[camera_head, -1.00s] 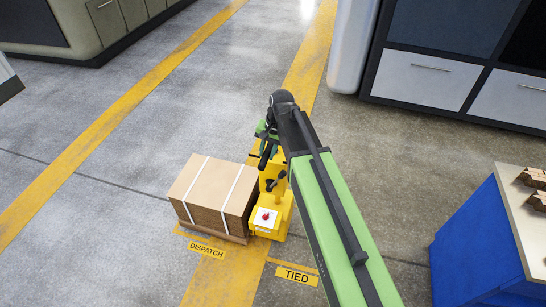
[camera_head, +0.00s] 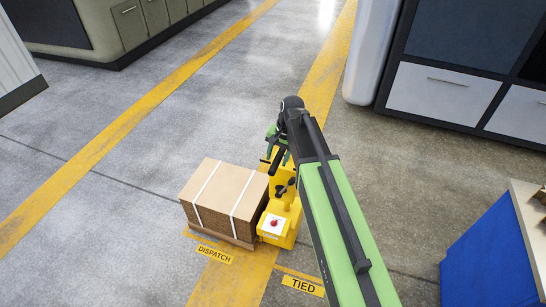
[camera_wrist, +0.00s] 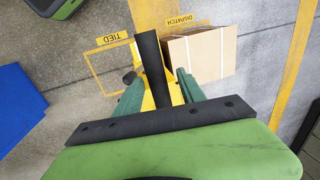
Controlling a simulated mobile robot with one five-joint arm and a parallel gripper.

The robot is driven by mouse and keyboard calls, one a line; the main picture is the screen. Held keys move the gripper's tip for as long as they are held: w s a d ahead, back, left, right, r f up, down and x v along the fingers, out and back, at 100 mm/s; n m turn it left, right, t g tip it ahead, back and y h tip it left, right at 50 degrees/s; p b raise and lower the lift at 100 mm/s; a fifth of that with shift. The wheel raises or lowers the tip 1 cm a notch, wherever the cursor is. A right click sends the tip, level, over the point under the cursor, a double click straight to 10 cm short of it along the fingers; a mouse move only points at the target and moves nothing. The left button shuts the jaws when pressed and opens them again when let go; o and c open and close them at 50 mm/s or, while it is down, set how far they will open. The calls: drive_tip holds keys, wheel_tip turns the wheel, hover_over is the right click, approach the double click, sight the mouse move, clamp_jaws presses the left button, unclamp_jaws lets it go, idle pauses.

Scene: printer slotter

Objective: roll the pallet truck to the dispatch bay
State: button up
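The yellow pallet truck (camera_head: 280,222) stands with its red-marked panel facing up, and its yellow body also shows in the wrist view (camera_wrist: 175,93). It carries a strapped cardboard box (camera_head: 223,197) on a low pallet, directly beside the DISPATCH floor label (camera_head: 214,254). The box also shows in the wrist view (camera_wrist: 205,55). My gripper (camera_head: 276,146) is at the top of the truck. In the wrist view my green fingers (camera_wrist: 157,80) are apart, with a dark bar (camera_wrist: 151,62) between them and a gap to the right finger. My arm hides part of the truck.
The TIED floor label (camera_head: 303,286) lies right of the truck, and its yellow-outlined bay looks empty in the wrist view. A blue bench (camera_head: 490,255) stands at right. Drawer cabinets (camera_head: 445,92) stand at back right. Open floor lies left of the box.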

drive_tip(key=shift+r+p, duration=0.3)
drive_tip(key=shift+r, duration=0.05)
drive_tip(key=s+d+r+p, duration=0.1)
drive_tip(key=d+r+p, duration=0.2)
drive_tip(key=r+p, duration=1.3)
drive_tip(key=shift+s+r, duration=0.15)
drive_tip(key=shift+r, duration=0.05)
drive_tip(key=shift+d+f, duration=0.1)
